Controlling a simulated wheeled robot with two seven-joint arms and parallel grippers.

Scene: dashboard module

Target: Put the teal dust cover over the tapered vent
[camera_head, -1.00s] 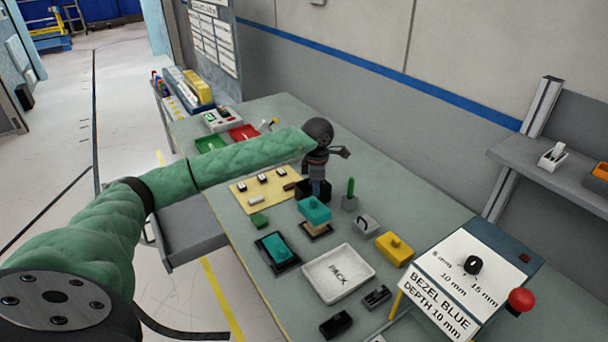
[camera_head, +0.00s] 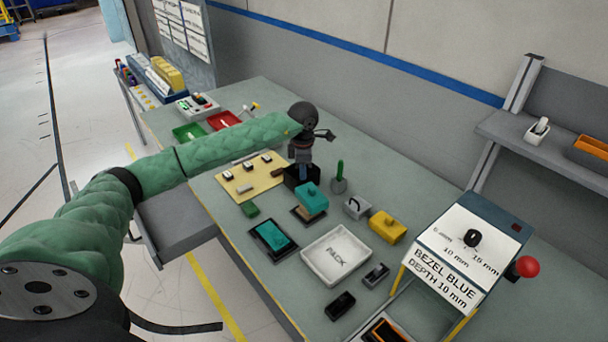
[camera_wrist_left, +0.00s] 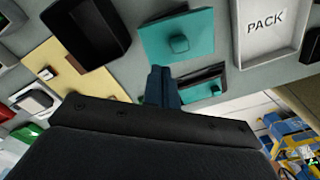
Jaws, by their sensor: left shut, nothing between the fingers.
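A teal cover (camera_head: 311,198) sits on a tan body (camera_head: 309,215), the tapered vent as far as I can tell, with a dark base beneath it. The cover's small square knob shows in the left wrist view (camera_wrist_left: 180,44). Most of the vent is hidden under the cover, so I cannot tell how fully it is seated. A second teal piece (camera_head: 272,236) lies in a black tray (camera_head: 286,256) nearby. My left gripper (camera_head: 300,160) is shut and empty, above and behind the cover near a black box (camera_head: 302,176). Its closed fingers show in the wrist view (camera_wrist_left: 163,87). My right gripper is out of view.
A white PACK tray (camera_head: 337,257) stands front right of the cover. A grey block with a handle (camera_head: 356,207), a yellow block (camera_head: 387,226) and a green-topped post (camera_head: 339,178) stand to the right. A tan board (camera_head: 250,178) lies left. A sloped sign panel (camera_head: 464,255) stands farther right.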

